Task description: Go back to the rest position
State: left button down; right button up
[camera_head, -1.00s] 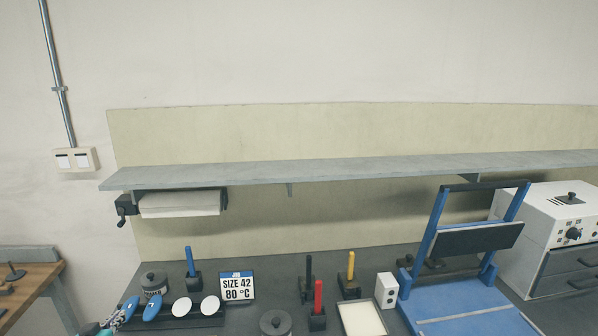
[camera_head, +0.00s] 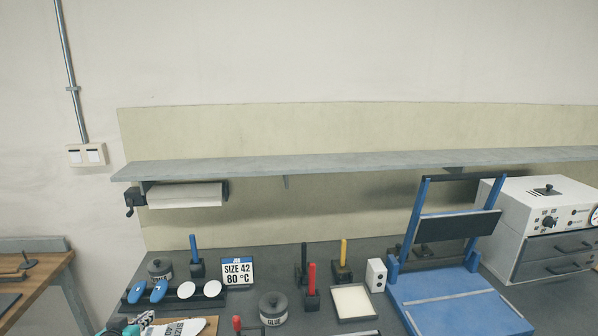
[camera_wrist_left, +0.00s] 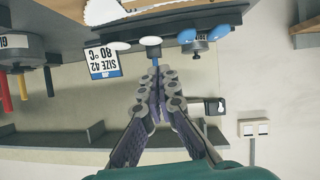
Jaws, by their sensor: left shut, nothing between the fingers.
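My left gripper (camera_wrist_left: 158,78) shows in the left wrist view, its two grey linked fingers together with nothing between them. Free space surrounds the fingertips there; the size sign (camera_wrist_left: 104,60) and a rack with white and blue round-ended pieces appear beyond them. In the head view only a small teal part, which looks like my left arm, shows at the bottom left edge; the fingers are not clear there. My right gripper is in neither view.
The dark bench holds a rack (camera_head: 205,303), the size sign (camera_head: 238,272), a glue pot (camera_head: 273,308), coloured-handled tools, a white tray (camera_head: 352,302) and a blue press (camera_head: 450,300). A grey shelf (camera_head: 330,162) runs above. A white oven (camera_head: 545,215) stands right.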

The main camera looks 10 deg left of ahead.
pick_arm(q)
jog(key=s+d+m+g+h, duration=0.1)
jog(key=s+d, duration=0.1)
jog(key=d, duration=0.7)
jog(key=s+d+m+g+h, duration=0.1)
jog(key=s+d+g, duration=0.15)
jog(key=d, duration=0.75)
jog(key=s+d+f+g, duration=0.1)
jog(key=s+d+g, duration=0.1)
jog(key=s+d, duration=0.8)
jog(key=s, duration=0.3)
jog(key=shift+s+f+m, duration=0.25)
jog(key=shift+s+m, duration=0.05)
jog(key=shift+m, duration=0.1)
